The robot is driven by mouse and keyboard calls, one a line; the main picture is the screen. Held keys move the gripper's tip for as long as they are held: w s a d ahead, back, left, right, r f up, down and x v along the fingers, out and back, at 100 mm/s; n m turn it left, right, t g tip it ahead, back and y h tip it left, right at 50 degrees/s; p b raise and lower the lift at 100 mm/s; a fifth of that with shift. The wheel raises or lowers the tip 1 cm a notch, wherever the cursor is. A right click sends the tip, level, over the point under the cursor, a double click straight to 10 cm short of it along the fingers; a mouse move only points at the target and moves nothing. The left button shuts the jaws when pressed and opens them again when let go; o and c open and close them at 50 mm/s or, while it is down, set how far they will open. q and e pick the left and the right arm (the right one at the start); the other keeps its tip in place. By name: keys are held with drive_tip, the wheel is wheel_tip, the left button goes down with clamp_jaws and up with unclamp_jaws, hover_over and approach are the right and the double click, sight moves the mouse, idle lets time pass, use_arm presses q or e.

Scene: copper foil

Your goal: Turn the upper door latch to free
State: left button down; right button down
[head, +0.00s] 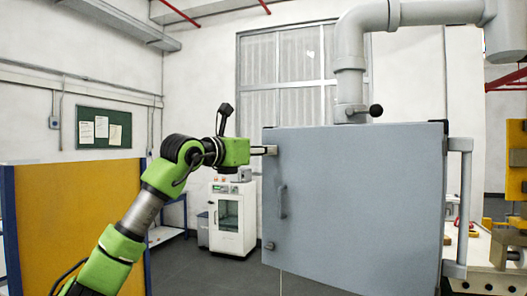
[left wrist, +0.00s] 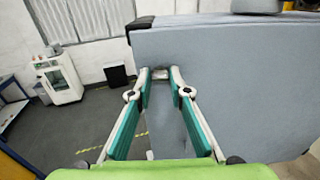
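The grey door (head: 355,205) is a large box-like panel with a vertical handle (head: 283,201) near its left edge. The upper latch (head: 271,150) is at the door's upper left corner, partly covered by my left gripper (head: 263,150). In the left wrist view the two teal and white fingers of my left gripper (left wrist: 160,75) reach to the door's left edge, one on each side of the small upper latch (left wrist: 160,73). I cannot tell whether both fingertips press on it. A lower latch (head: 268,246) shows near the door's bottom left. My right gripper is not in view.
A grey pipe (head: 349,60) rises above the door. A vertical bar (head: 466,205) stands at its right. A white cabinet (head: 232,218) is on the floor behind. A yellow panel (head: 75,225) stands at the left. The floor left of the door is open.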

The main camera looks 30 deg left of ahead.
use_arm(q)
drive_tip(key=shift+n, duration=0.4)
drive_tip(key=shift+a+f+n+b, duration=0.1)
drive_tip(key=shift+n+b, duration=2.55)
drive_tip(key=shift+n, duration=6.05)
drive_tip(key=c, duration=1.9)
unclamp_jaws()
drive_tip(key=shift+s, duration=0.1)
drive_tip(key=s, duration=0.7)
drive_tip(key=s+a, duration=0.1)
drive_tip(key=s, duration=0.3)
drive_tip(key=shift+s, duration=0.35)
